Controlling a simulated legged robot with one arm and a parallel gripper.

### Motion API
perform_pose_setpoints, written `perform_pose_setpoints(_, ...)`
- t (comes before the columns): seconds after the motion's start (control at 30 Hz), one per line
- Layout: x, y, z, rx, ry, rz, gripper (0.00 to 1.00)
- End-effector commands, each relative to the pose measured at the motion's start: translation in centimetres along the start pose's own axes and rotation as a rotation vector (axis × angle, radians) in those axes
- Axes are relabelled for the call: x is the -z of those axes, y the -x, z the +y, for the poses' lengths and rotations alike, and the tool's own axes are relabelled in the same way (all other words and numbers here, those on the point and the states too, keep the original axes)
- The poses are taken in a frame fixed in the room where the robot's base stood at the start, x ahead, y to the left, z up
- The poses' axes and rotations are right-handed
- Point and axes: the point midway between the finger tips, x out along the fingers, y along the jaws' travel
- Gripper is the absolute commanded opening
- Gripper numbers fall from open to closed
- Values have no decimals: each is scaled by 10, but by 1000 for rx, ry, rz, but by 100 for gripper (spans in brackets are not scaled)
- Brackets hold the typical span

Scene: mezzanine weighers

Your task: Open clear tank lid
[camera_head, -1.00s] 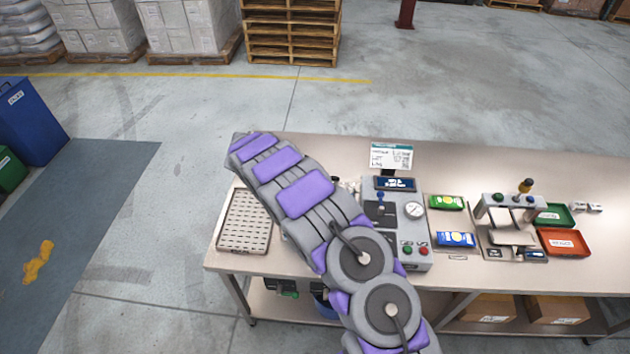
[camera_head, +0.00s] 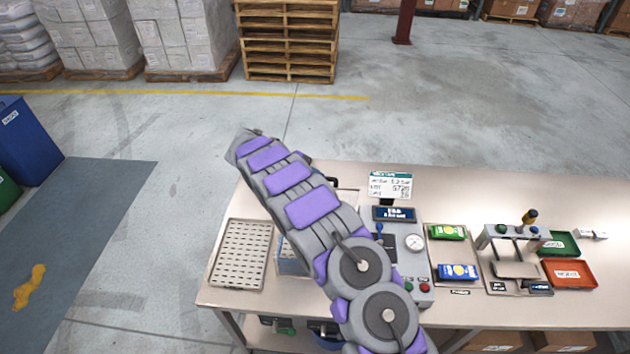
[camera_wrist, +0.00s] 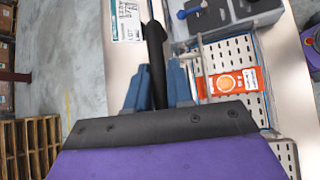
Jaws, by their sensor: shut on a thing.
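The clear tank (camera_head: 292,262) is mostly hidden behind my arm in the head view; only a bluish clear part shows beside the arm. In the wrist view, a perforated surface (camera_wrist: 240,52) with an orange packet (camera_wrist: 228,83) shows right of my gripper, within a clear edge. My gripper (camera_wrist: 157,78) has its blue fingers shut on a black handle (camera_wrist: 154,42). The handle also shows just past my arm in the head view (camera_head: 333,182), with a pale edge of what looks like the lid (camera_head: 348,197) beside it. The lid's exact angle is hard to tell.
A perforated tray (camera_head: 241,254) lies left of the tank. A grey weigher unit (camera_head: 410,262) with a gauge and display stands close on the right. Green and blue packets (camera_head: 458,272), a small fixture and green and red trays (camera_head: 568,274) lie farther right.

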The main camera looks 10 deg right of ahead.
Motion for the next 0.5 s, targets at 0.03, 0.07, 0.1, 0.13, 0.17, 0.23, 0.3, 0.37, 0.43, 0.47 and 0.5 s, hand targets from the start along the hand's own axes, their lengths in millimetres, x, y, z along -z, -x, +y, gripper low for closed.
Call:
perform_pose_setpoints(0.03,0,-1,0,1,0,0,0)
perform_pose_setpoints(0.07,0,-1,0,1,0,0,0)
perform_pose_setpoints(0.1,0,-1,0,1,0,0,0)
perform_pose_setpoints(0.13,0,-1,0,1,1,-1,0)
perform_pose_setpoints(0.17,0,0,0,1,1,-1,0)
perform_pose_setpoints(0.23,0,0,0,1,1,-1,0)
perform_pose_setpoints(0.3,0,0,0,1,1,-1,0)
perform_pose_setpoints(0.37,0,0,0,1,1,-1,0)
perform_pose_setpoints(0.43,0,0,0,1,1,-1,0)
perform_pose_setpoints(0.47,0,0,0,1,1,-1,0)
perform_pose_setpoints(0.5,0,0,0,1,1,-1,22)
